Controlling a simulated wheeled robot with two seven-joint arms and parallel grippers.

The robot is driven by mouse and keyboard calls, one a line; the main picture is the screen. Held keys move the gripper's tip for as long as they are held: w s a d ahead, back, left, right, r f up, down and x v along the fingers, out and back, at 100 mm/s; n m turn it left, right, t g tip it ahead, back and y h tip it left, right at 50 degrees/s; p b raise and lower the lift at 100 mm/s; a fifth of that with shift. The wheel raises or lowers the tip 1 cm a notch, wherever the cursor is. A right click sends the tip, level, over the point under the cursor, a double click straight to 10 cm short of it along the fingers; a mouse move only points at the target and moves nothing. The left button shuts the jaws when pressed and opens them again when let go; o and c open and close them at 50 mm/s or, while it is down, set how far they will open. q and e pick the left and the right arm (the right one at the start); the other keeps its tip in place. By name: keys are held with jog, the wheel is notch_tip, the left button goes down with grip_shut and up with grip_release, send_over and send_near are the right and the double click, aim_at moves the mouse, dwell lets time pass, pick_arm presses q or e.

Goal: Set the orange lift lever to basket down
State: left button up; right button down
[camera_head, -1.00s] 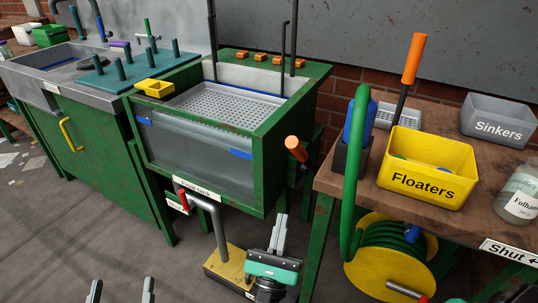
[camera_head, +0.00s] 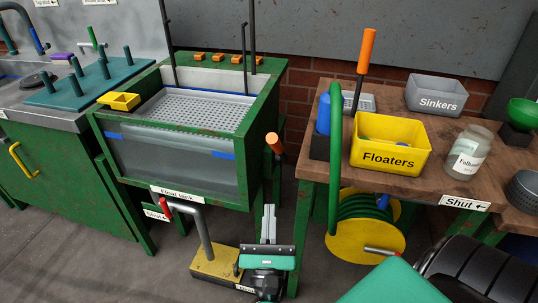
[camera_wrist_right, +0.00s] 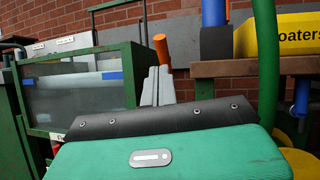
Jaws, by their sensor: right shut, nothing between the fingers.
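The orange lift lever (camera_head: 274,143) sticks out at the right side of the green-framed float tank (camera_head: 180,150), its orange grip tilted up. In the right wrist view the orange grip (camera_wrist_right: 161,48) shows just beyond my fingertips. My right gripper (camera_head: 268,212) is shut and empty. It points up from below the lever, and in the head view a gap shows between fingertips and grip. In the wrist view the fingers (camera_wrist_right: 158,75) overlap the lever's lower part, so I cannot tell whether they touch. My left gripper is not in view.
A yellow-based post with a red-tipped handle (camera_head: 166,209) stands left of my right gripper. A hose reel (camera_head: 365,235) and wooden bench (camera_head: 310,165) are to the right. The bench holds a yellow Floaters bin (camera_head: 389,158), a grey Sinkers bin (camera_head: 436,103) and another orange-handled tool (camera_head: 367,50).

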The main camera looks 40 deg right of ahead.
aim_at(272, 143)
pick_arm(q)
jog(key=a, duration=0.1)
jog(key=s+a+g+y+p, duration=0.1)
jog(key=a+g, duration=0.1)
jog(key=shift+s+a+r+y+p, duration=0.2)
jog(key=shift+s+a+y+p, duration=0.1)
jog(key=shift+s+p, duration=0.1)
pick_arm(e)
jog(key=x, duration=1.4)
jog(key=shift+r, duration=0.1)
